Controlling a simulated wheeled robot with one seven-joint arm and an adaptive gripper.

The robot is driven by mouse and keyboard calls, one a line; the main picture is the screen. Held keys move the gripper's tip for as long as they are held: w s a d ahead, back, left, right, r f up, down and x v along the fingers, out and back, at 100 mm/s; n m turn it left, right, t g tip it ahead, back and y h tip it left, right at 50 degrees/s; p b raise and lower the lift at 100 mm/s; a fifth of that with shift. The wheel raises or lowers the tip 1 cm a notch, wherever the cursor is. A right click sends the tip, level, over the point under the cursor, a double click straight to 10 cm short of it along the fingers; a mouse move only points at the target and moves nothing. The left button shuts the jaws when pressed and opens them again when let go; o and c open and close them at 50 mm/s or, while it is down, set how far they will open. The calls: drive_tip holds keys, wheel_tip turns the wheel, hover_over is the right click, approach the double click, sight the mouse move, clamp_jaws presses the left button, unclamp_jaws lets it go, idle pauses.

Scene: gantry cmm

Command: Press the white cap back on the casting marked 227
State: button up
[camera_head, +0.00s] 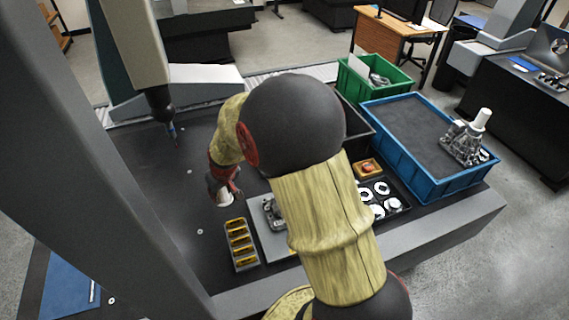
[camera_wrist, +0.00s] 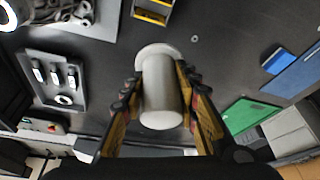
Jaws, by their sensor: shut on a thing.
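My gripper (camera_head: 226,186) is shut on a pale, cylinder-shaped white cap (camera_head: 225,199), above the dark table. In the wrist view the cap (camera_wrist: 160,95) sits between both fingers (camera_wrist: 161,92), with a wider round end away from me. A metal casting (camera_head: 271,213) stands on a grey plate to the right of my gripper, partly hidden by my arm; it also shows cut off at the top left of the wrist view (camera_wrist: 62,10). Another casting (camera_head: 462,146) with a white cylinder on top stands in the blue crate. No number is readable.
A grey rack with yellow pieces (camera_head: 239,244) stands left of the plate. A black tray with white round parts (camera_head: 383,198) lies right of my arm, near a red button (camera_head: 368,168). A probe (camera_head: 172,130) hangs from the gantry at left. Blue (camera_head: 430,190) and green (camera_head: 372,88) crates stand behind.

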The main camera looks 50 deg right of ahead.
drive_tip(key=s+d+r+m+p, duration=0.1)
drive_tip(key=s+d, duration=0.3)
drive_tip(key=d, duration=0.3)
drive_tip(key=s+d+r+m, duration=0.1)
drive_tip(key=s+d+r, duration=0.15)
drive_tip(key=d, duration=0.45)
drive_tip(key=s+d+r+p, duration=0.1)
drive_tip(key=s+d, duration=0.4)
drive_tip(key=d, duration=0.2)
drive_tip(key=shift+h, duration=0.3)
drive_tip(key=shift+w+d+f+b, duration=0.1)
drive_tip(key=shift+w+f+b, duration=0.05)
drive_tip(key=shift+f+b, duration=1.35)
drive_tip(key=shift+w+d+f+b, duration=0.1)
drive_tip(key=shift+f+b, duration=0.85)
drive_tip(key=shift+f, duration=1.05)
drive_tip(key=shift+r+b, duration=0.1)
drive_tip(key=shift+b, duration=0.35)
drive_tip(key=shift+f+b, duration=0.2)
drive_tip(key=shift+b, duration=0.45)
drive_tip(key=o, duration=1)
drive_tip(key=shift+o, duration=1.2)
